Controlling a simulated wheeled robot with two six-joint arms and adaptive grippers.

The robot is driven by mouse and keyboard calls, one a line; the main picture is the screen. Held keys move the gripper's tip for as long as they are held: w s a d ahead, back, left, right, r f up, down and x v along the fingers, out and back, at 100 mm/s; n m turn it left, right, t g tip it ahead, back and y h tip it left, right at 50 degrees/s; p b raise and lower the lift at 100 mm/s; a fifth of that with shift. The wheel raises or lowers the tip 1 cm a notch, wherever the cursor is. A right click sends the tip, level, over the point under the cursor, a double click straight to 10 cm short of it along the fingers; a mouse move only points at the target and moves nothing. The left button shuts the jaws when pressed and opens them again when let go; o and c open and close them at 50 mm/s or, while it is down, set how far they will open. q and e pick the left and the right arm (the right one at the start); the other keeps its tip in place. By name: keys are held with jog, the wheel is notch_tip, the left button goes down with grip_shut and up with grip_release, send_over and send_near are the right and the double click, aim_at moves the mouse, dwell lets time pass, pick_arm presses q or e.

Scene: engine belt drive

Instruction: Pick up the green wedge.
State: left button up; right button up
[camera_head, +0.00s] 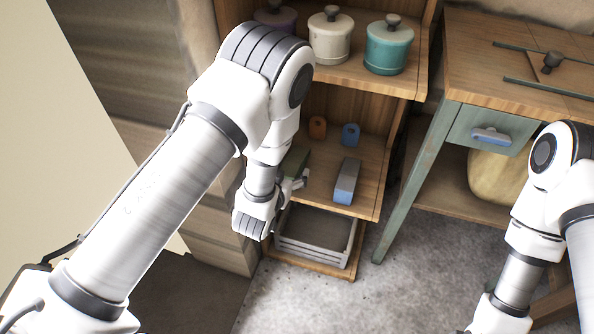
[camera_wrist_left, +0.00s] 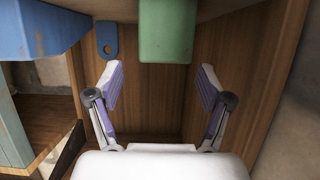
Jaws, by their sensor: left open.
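The green wedge (camera_head: 295,162) stands on the middle shelf, partly hidden behind my left arm in the head view. In the left wrist view, which looks upside down, the green wedge (camera_wrist_left: 167,32) is at top centre, its near end facing the camera. My left gripper (camera_wrist_left: 160,82) is open, with nothing between its two fingers. The wedge lies beyond and above the finger gap in that picture, and I see no contact. In the head view the left gripper (camera_head: 300,181) is at the shelf's front, beside the wedge. My right gripper is out of view.
A blue-grey block (camera_head: 346,182) stands to the right on the same shelf; its blue end (camera_wrist_left: 40,35) shows in the wrist view. Orange (camera_head: 317,128) and blue (camera_head: 351,134) tags are behind. A grey crate (camera_head: 318,252) sits below, lidded pots (camera_head: 389,48) above.

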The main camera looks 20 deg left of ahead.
aim_at(292, 163)
pick_arm(q)
jog(key=shift+w+f, duration=0.15)
jog(key=shift+w, duration=0.4)
jog(key=b+x, duration=0.2)
jog(key=x, duration=0.3)
jog(key=shift+w+a+f, duration=0.1)
jog(key=shift+a+f, duration=0.05)
jog(key=shift+f, duration=0.05)
jog(key=shift+w, duration=0.15)
jog(key=c, duration=1.3)
